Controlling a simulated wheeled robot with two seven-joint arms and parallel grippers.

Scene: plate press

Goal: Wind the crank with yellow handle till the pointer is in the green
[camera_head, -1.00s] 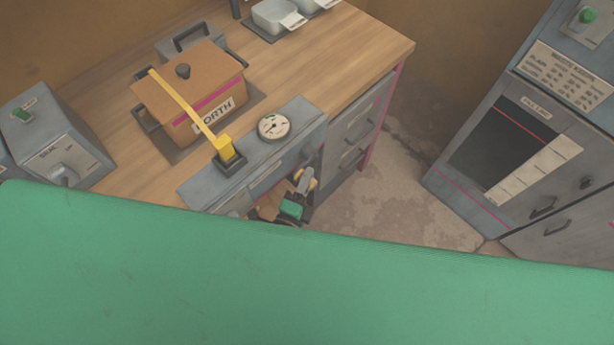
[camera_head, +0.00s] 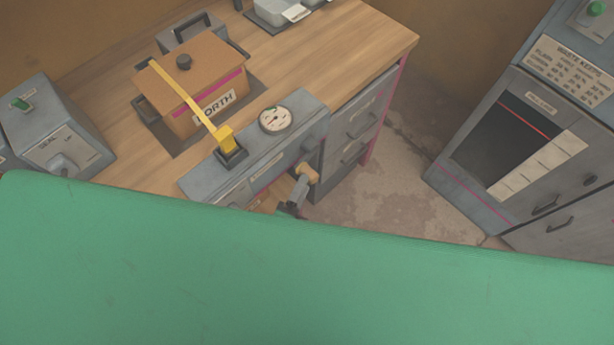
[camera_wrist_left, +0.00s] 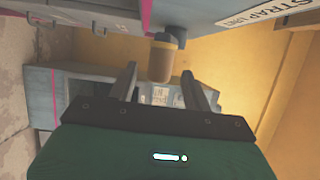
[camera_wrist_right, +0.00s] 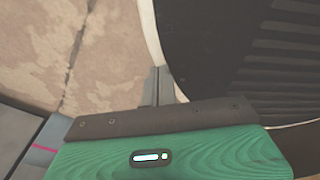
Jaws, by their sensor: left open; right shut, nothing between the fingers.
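The crank's yellow-tan handle (camera_head: 308,172) sticks out from the front of the grey strap unit (camera_head: 258,168). In the left wrist view the handle (camera_wrist_left: 160,62) lies between and just beyond the fingertips. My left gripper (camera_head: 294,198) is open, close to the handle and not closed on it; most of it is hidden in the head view. The round pale gauge (camera_head: 276,120) sits on top of the unit. Its dark pointer shows, but its coloured zones are too small to read. My right gripper (camera_wrist_right: 158,86) is shut and empty, away from the crank.
A yellow strap (camera_head: 178,88) runs over an orange-brown box (camera_head: 200,68) to a yellow buckle on the unit. A grey seal box (camera_head: 55,135) stands at the left. A grey cabinet (camera_head: 520,140) stands at the right, with open floor (camera_head: 400,200) between it and the bench.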

